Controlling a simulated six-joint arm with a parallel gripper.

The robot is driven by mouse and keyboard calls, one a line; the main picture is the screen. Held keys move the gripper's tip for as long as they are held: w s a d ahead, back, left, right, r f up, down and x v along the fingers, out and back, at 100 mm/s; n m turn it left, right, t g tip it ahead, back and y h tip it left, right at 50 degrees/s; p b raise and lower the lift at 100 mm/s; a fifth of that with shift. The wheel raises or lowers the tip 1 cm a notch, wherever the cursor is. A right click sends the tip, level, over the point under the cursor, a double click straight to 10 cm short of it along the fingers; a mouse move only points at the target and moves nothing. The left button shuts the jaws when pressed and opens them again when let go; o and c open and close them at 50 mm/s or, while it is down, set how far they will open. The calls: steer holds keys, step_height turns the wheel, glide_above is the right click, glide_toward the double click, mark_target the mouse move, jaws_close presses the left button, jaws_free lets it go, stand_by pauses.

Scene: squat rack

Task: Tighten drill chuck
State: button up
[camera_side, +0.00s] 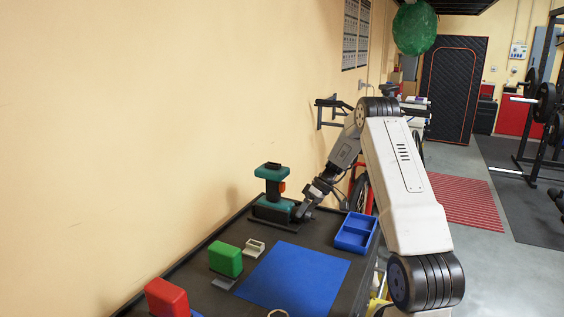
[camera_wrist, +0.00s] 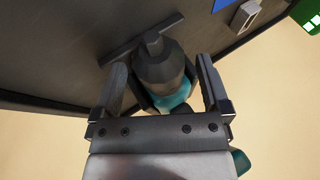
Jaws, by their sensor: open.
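The drill (camera_side: 272,190) stands upright on the dark table near the wall, teal and dark with an orange part on its side. My gripper (camera_side: 301,213) is low at its right side. In the wrist view the dark grey chuck (camera_wrist: 160,68) of the drill, with a narrow tip, lies between the two fingers of my open gripper (camera_wrist: 162,82). Gaps show between the chuck and both fingers. Part of the teal body (camera_wrist: 172,97) shows behind the chuck. In the side view the chuck is hard to make out.
A blue two-part tray (camera_side: 355,232) stands right of the drill. A blue mat (camera_side: 293,277) lies in front. A green box (camera_side: 226,259), a small pale holder (camera_side: 254,247) and a red box (camera_side: 166,298) stand along the left. The wall is close behind the drill.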

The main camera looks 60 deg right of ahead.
mark_target(307, 211)
steer(key=shift+r, duration=0.15)
steer(key=v, duration=0.7)
steer(key=shift+d+r, duration=0.15)
steer(key=shift+s, duration=0.15)
steer(key=shift+w+a+g+h, duration=0.2)
steer(key=shift+a+g+h, duration=0.15)
steer(key=shift+a+g, duration=0.2)
steer(key=shift+w+a+g+h, duration=0.15)
steer(key=shift+a+g+h, duration=0.2)
steer(key=shift+a+g, duration=0.15)
steer(key=shift+w+a+g+h, duration=0.3)
steer(key=shift+a+g+h, duration=0.4)
steer(key=shift+g+h, duration=0.1)
steer(key=shift+w+a+r+n+g+h, duration=0.15)
steer(key=shift+w+a+n+g+h, duration=0.3)
steer(key=shift+h, duration=0.55)
steer(key=shift+w+a+r+h, duration=0.5)
steer(key=shift+h, duration=0.5)
steer(key=shift+f, duration=0.15)
steer(key=shift+d+f, duration=0.2)
steer(key=shift+f, duration=1.05)
steer(key=shift+d+f, duration=0.15)
steer(key=shift+f, duration=1.1)
steer(key=shift+d+f, duration=0.2)
steer(key=shift+f, duration=1.05)
